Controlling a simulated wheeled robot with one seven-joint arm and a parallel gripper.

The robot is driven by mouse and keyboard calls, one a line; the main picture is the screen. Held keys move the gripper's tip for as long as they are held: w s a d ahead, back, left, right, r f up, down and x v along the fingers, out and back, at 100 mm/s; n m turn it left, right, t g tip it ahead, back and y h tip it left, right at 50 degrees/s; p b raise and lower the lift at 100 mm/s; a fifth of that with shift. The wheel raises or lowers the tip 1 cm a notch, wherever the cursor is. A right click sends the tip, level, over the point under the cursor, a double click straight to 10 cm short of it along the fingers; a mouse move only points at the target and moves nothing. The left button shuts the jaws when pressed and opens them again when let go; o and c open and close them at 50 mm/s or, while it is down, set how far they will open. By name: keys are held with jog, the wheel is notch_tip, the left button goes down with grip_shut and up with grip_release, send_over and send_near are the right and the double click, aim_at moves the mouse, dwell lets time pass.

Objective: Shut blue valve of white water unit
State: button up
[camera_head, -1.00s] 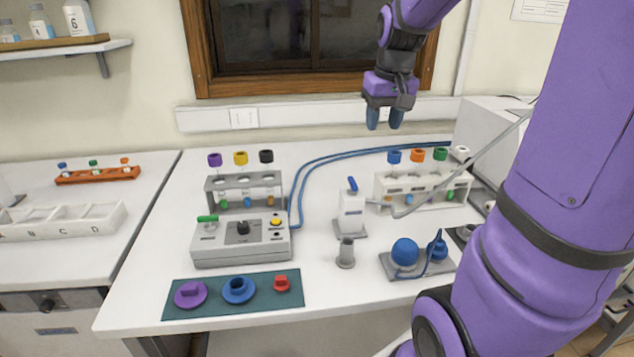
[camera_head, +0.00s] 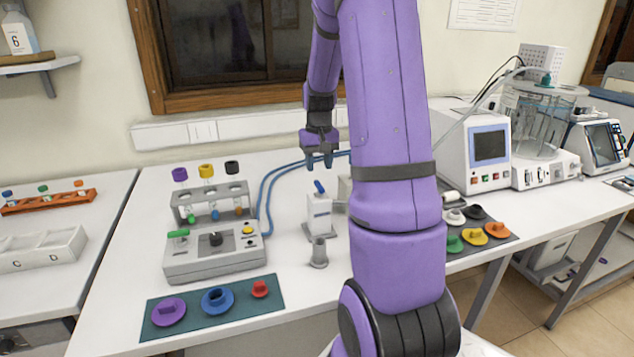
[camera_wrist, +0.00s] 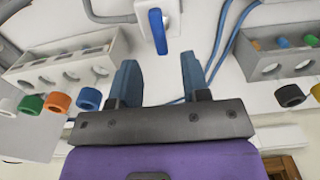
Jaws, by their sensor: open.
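The white water unit (camera_head: 319,213) stands upright on the table in the head view, left of my arm. Its blue valve (camera_head: 319,187) is a small lever on top, tilted up to the left. My gripper (camera_head: 320,163) hangs with fingers down, above and a little behind the valve, empty. In the wrist view, my gripper (camera_wrist: 160,75) has two blue fingers spread wide apart. The blue valve (camera_wrist: 158,31) lies beyond the fingertips, between their lines, on the white unit (camera_wrist: 174,8). The fingers do not touch it.
A test tube rack (camera_head: 212,203) and a grey control box (camera_head: 215,254) stand left of the unit. A small metal cylinder (camera_head: 318,252) stands just in front. Blue hoses (camera_head: 268,192) run behind it. In the wrist view, a white rack (camera_wrist: 65,65) lies at left.

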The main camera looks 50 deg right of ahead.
aim_at(319, 184)
jog(key=shift+f, duration=3)
grip_shut()
